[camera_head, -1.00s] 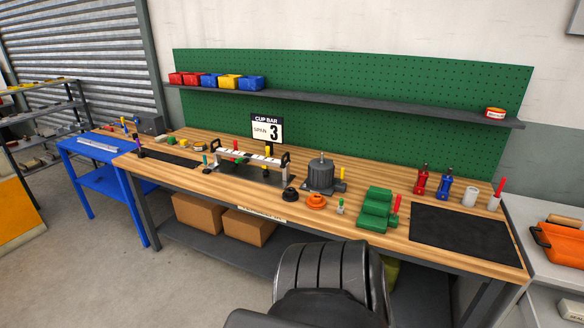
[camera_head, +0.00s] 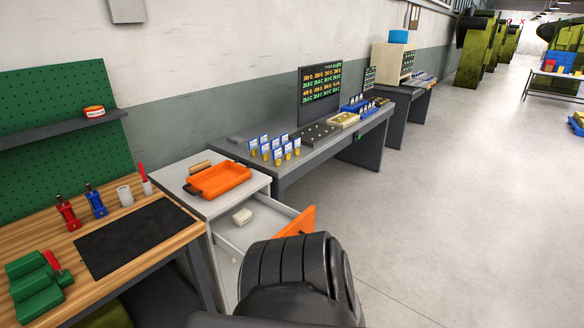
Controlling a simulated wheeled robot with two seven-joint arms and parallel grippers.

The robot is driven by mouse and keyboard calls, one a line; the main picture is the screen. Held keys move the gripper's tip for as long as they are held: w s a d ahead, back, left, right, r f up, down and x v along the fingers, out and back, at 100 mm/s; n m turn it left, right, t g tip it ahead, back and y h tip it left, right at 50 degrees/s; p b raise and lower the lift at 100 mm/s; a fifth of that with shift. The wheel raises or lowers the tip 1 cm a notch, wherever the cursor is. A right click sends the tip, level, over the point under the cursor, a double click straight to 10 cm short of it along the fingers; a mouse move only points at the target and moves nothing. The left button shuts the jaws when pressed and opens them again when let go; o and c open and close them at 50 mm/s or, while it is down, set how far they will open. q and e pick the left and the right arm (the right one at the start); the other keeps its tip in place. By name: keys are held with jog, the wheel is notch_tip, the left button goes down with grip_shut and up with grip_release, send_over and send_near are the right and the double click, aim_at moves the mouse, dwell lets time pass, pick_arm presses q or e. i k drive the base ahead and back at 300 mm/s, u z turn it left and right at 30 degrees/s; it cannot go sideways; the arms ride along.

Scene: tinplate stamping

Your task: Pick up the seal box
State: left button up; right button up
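The drawer has an orange front (camera_head: 299,222) and is pulled out toward the lower right. Neither of my grippers shows. A dark, ribbed part of my own body fills the bottom middle and covers the near part of the drawer area.
An orange tray (camera_head: 218,180) lies on the cabinet top. To the left is a wooden bench (camera_head: 150,262) with a black mat (camera_head: 136,238), red and blue tools and green blocks. A grey bench (camera_head: 345,142) with cards and a display runs behind. Floor at right (camera_head: 455,210) is clear.

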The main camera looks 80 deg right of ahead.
aim_at(241, 218)
jog(key=z, duration=1.65)
jog(key=i, duration=0.95)
